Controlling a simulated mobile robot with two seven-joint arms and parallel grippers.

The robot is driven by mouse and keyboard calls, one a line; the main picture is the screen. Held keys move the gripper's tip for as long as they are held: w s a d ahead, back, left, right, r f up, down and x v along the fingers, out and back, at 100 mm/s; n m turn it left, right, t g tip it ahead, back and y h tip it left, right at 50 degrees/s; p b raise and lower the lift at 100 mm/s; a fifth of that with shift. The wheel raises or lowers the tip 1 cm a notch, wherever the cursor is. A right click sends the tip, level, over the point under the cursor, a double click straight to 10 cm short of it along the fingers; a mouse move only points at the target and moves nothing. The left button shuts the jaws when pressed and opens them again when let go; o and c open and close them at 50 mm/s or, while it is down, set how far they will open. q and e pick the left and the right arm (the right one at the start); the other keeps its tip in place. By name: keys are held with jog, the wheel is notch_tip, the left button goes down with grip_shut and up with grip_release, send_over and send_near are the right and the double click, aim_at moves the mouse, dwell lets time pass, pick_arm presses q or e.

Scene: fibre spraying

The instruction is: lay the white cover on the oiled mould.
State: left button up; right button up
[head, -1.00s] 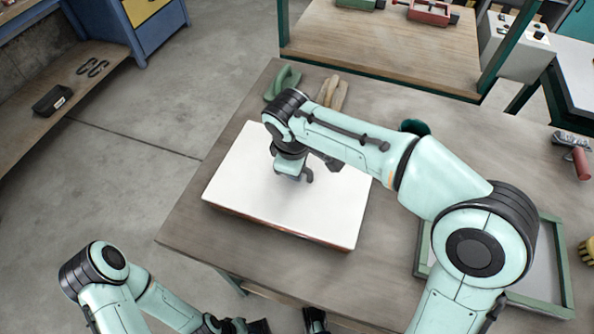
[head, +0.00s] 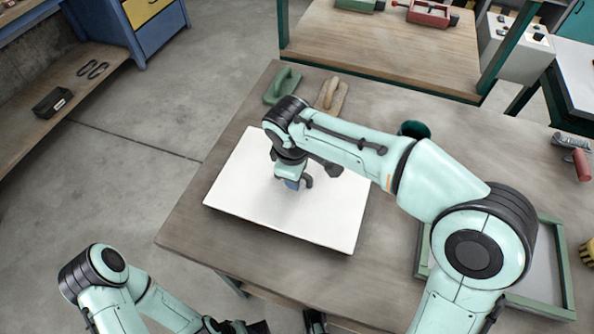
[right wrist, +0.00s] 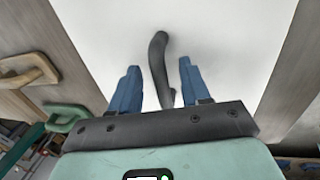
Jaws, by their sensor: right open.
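The white cover (head: 240,195) is a flat, pale panel on the wooden table (head: 195,232). A dark curved handle (right wrist: 157,62) stands on the cover. My right gripper (head: 292,186) is over the middle of the cover. In the right wrist view its blue fingers (right wrist: 160,66) are apart, one on each side of the handle, with gaps to it. My left arm (head: 125,290) is at the lower left, off the table; its gripper is cut by the bottom edge.
A green float (head: 283,86) and a wooden float (head: 331,96) lie beyond the cover. A green-framed tray (head: 560,275) is at the right, partly behind my right arm. A red-handled tool (head: 581,165) lies at the far right. The table's left strip is clear.

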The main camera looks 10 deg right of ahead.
aim_at(293, 191)
notch_tip(293, 191, up, 11)
jog(key=s+a+p, duration=0.1)
jog(key=s+p, duration=0.1)
jog(key=shift+a+r, duration=0.15)
dwell(0.5)
